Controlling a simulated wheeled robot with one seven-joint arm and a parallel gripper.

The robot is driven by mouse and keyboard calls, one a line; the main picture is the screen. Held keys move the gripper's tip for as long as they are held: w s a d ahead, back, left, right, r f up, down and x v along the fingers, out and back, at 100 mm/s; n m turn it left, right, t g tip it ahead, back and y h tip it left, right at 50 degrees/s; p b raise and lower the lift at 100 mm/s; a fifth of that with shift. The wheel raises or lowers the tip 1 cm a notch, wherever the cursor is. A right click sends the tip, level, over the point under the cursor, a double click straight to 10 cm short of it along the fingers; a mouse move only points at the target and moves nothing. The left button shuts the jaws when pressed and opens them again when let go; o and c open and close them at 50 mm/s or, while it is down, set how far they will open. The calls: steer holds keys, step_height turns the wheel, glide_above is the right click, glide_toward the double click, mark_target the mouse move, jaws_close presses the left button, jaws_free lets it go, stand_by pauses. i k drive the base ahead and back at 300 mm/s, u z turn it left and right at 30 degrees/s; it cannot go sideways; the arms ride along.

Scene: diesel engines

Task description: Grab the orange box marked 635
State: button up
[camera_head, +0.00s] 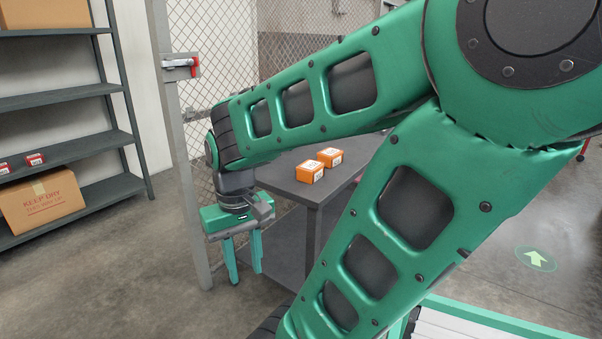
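Two small orange boxes stand side by side on a dark grey table. The nearer orange box (309,172) has a white label on its side, and the farther orange box (330,157) sits just behind it to the right. The print on both labels is too small to read, so I cannot tell which is marked 635. My gripper (246,276) hangs pointing down to the left of the table (325,190), apart from both boxes. Its two green fingers are spread with nothing between them.
A metal shelf unit (66,151) at the left holds a cardboard box (42,203) and small red boxes (35,160). A wire mesh fence and post (180,130) stand behind my arm. Concrete floor is open at the left front. A green floor arrow (536,258) lies at the right.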

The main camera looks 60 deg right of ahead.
mark_target(332, 157)
steer(key=u, duration=0.25)
steer(key=k, duration=1.6)
steer(key=z, duration=1.55)
steer(key=i, duration=1)
